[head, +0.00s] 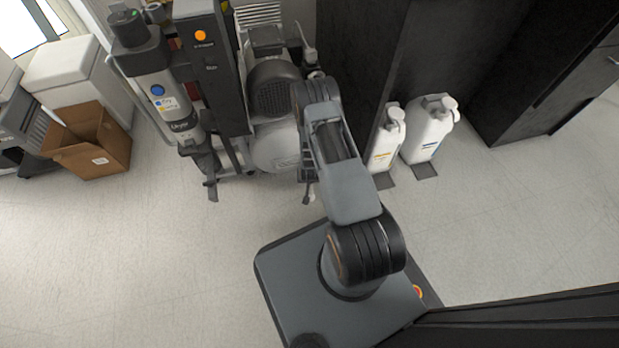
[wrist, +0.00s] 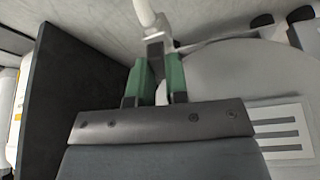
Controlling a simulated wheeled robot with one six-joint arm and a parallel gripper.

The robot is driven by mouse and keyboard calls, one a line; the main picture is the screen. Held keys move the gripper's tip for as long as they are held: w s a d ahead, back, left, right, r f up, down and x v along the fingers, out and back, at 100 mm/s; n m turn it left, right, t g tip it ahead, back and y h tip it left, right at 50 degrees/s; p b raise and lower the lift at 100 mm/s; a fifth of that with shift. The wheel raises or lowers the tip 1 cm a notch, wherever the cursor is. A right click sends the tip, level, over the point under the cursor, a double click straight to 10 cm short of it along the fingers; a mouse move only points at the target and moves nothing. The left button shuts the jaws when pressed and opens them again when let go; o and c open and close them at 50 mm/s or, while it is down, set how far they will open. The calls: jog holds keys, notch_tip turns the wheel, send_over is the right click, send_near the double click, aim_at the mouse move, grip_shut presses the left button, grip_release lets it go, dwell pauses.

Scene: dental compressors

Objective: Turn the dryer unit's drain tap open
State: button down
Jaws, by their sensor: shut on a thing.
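The dryer unit (head: 180,105), a grey upright cylinder with a blue round mark, stands at the upper left in the head view. A small dark tap-like part (head: 212,187) sticks out low on it. In the wrist view my gripper (wrist: 157,82), with green fingertips, is shut on a dark grey tap handle (wrist: 155,50). A pale fitting and rod (wrist: 146,14) extend beyond it. This held part is beside a pale rounded tank (wrist: 225,75), apparently the compressor tank. My arm hides my gripper in the head view. The tap's exact turn angle is unclear.
A black cabinet panel (wrist: 70,85) stands close on the left in the wrist view. White bottles (head: 425,130) stand right of the arm in the head view. A cardboard box (head: 90,142) is at the left. Floor is clear at lower left.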

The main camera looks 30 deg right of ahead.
jog(key=shift+d+n+y, duration=0.1)
jog(key=shift+n+y, duration=0.4)
jog(key=shift+n, duration=0.6)
jog(key=c, duration=1.1)
grip_release()
jog(key=p+v, duration=0.6)
jog(key=v, duration=0.8)
jog(key=shift+s+d+f, duration=0.1)
jog(key=shift+s, duration=0.05)
